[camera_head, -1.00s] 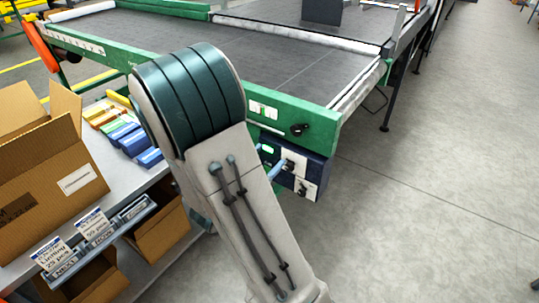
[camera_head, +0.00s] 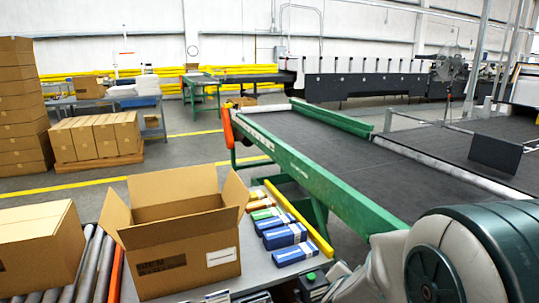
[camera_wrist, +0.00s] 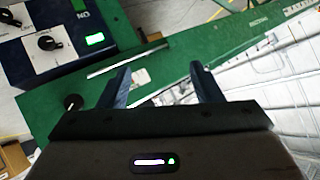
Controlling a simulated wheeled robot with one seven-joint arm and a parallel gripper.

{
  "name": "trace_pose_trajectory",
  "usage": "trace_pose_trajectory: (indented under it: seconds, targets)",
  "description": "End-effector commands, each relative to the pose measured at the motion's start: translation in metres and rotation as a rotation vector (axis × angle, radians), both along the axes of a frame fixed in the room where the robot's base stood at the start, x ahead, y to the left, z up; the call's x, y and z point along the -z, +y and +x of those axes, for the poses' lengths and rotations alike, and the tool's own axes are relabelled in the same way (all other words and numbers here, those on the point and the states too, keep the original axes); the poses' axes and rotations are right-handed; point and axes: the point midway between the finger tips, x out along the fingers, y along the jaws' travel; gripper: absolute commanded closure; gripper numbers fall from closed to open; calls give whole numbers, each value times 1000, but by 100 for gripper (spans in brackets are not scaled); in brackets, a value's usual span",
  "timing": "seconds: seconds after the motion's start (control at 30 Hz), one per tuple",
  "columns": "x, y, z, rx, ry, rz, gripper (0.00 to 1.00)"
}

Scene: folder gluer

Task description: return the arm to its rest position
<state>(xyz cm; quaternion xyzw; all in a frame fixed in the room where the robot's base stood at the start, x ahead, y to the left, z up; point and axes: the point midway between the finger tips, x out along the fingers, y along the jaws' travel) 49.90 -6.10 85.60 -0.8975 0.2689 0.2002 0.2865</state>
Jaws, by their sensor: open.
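My gripper (camera_wrist: 158,86) shows in the wrist view with its two dark fingers apart and nothing between them. Beyond the fingers is the green side rail (camera_wrist: 130,72) of the conveyor, with a dark blue control box (camera_wrist: 68,40) at the upper left that has black knobs and a lit green display. I cannot tell whether the fingers touch the rail. In the head view my arm (camera_head: 450,260) fills the lower right corner, and the gripper itself is out of that view.
An open carton (camera_head: 185,262) stands on the grey table, beside several small blue, green and yellow boxes (camera_head: 284,236). A closed carton (camera_head: 38,250) sits on rollers at the left. The dark conveyor belt (camera_head: 360,160) runs past the table. Stacked cartons (camera_head: 100,138) stand farther back.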

Motion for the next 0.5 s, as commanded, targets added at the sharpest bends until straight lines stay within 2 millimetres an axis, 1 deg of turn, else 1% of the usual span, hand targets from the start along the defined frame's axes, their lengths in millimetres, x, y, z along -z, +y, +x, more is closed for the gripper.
trace_pose_trajectory:
  seconds: [0.03,0.1,0.17,0.27,0.37,0.4,0.47,0.5]
  targets:
    - [-22,13,-1,-71,20,31,41]
    - [-37,31,-7,-174,67,62,41]
    - [-49,46,-14,-260,109,80,41]
    - [-70,66,-32,-397,191,91,41]
    - [-90,80,-56,-520,284,82,41]
    - [-98,84,-67,-563,325,74,41]
    - [-109,88,-85,-624,389,56,41]
    - [-117,89,-98,-661,435,41,41]
